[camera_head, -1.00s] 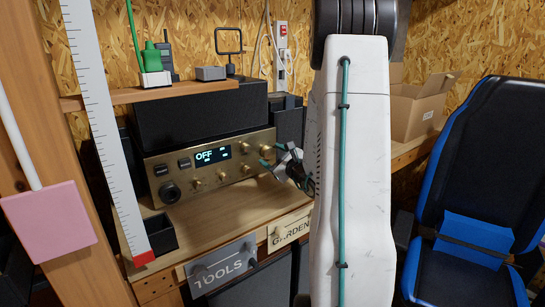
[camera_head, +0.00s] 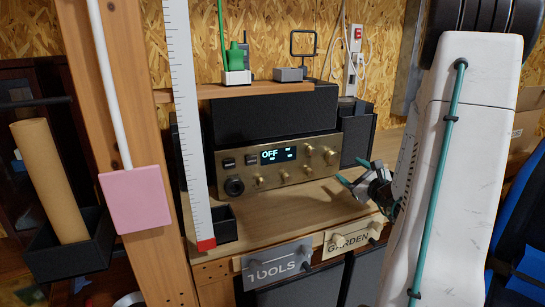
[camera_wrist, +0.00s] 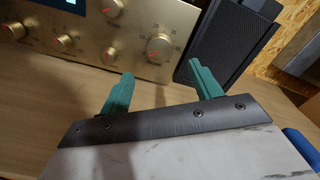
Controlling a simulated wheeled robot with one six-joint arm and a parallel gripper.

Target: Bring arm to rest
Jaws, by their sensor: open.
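My gripper (camera_head: 358,174) is at the right of the head view, in front of the radio panel and above the bench top. Its teal fingers are spread apart with nothing between them. They also show in the wrist view (camera_wrist: 160,88), pointing toward the brass panel. My white arm stands large at the right of the head view and hides part of the bench and the chair. The brass radio (camera_head: 280,165) has several knobs and a display reading OFF. It also shows in the wrist view (camera_wrist: 120,30).
The plank bench (camera_head: 270,222) is bare in front of the radio. TOOLS (camera_head: 277,265) and GARDEN (camera_head: 350,239) drawers are below. A dark speaker (camera_head: 358,140) stands right of the radio. A wooden post, a white ruler (camera_head: 185,120) and a pink block (camera_head: 135,199) are at left. A blue chair (camera_head: 520,230) is at right.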

